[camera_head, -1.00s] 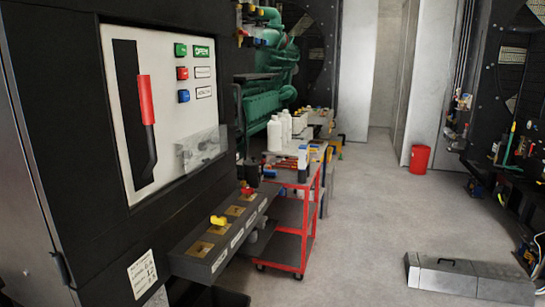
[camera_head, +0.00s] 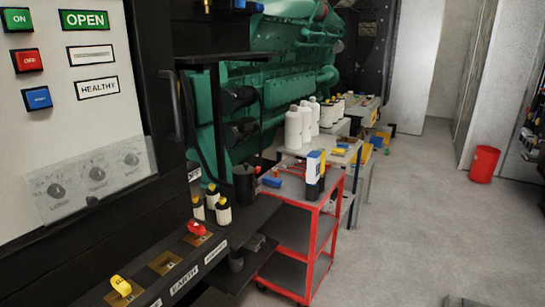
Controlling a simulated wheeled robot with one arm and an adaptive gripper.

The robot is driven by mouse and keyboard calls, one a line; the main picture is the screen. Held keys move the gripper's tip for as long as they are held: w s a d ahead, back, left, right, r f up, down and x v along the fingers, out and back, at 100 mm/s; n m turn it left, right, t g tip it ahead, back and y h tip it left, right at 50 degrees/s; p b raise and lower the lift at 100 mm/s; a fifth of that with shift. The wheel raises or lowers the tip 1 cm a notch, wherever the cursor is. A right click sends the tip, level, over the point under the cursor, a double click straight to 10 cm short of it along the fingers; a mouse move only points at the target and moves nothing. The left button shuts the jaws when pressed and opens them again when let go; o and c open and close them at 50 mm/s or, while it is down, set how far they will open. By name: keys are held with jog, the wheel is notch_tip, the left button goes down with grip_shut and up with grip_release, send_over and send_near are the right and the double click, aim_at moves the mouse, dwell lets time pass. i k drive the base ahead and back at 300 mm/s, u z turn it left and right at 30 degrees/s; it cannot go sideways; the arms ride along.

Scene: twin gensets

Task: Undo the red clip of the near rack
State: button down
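A dark ledge (camera_head: 222,232) with labelled front, one label reading EARTH, juts from the near cabinet at the lower left. It carries a row of square brass plates. A small red piece (camera_head: 196,229) sits on the plate farther along the row; it may be the red clip, but I cannot tell its fastening. A yellow piece (camera_head: 121,285) sits on the nearest plate, and the brass plate (camera_head: 165,263) between them has no coloured piece on it. My gripper is not in view.
The cabinet panel (camera_head: 97,118) with buttons stands at the left. Floor (camera_head: 400,230) is clear to the right, up to a red bin (camera_head: 483,164).

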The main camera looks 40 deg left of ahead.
aim_at(257, 169)
jog(key=u, duration=0.4)
jog(key=i, duration=1.4)
jog(key=u, duration=1.75)
jog(key=i, duration=0.8)
jog(key=u, duration=0.75)
